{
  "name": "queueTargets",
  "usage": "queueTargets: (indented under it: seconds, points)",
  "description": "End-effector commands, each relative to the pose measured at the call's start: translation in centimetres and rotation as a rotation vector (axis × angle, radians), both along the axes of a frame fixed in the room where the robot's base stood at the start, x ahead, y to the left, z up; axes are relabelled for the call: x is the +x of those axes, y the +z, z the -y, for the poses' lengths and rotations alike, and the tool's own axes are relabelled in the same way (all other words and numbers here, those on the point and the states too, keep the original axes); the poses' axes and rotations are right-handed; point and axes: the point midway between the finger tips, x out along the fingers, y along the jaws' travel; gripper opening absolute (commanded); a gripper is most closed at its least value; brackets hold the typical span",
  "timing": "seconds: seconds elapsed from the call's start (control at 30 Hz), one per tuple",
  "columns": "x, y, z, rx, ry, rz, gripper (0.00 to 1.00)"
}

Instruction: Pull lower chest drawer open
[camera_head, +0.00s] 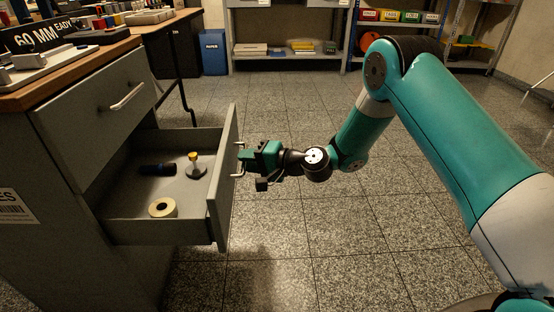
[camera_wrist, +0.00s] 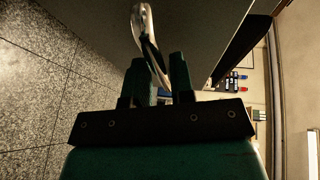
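The lower chest drawer (camera_head: 226,182) is pulled well out of the grey chest (camera_head: 60,235) in the head view. Inside lie a yellowish tape roll (camera_head: 163,207), a small stamp-like item with a yellow top (camera_head: 195,166) and a dark cylinder (camera_head: 158,169). My gripper (camera_head: 243,160) is at the drawer's front, at its handle. In the wrist view the light metal handle (camera_wrist: 146,30) passes between the two fingers (camera_wrist: 158,80), which appear closed around it. The exact finger contact is partly hidden.
The upper drawer (camera_head: 95,115) with its bar handle (camera_head: 127,96) is shut above. The wooden worktop (camera_head: 70,72) carries trays and a "60 MM" sign. A blue bin (camera_head: 213,52) and shelves (camera_head: 290,50) stand at the back. The tiled floor (camera_head: 300,230) right of the drawer is clear.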

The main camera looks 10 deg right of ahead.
Motion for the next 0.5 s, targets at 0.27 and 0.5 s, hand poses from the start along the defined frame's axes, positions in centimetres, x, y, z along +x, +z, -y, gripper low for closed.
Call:
queueTargets:
  seconds: [0.27, 0.5]
  points:
    - [-3.5, 1.6, 5.5, 0.001, -0.009, -0.007, 0.22]
    - [-6.7, 2.7, 10.3, 0.002, -0.007, -0.006, 0.22]
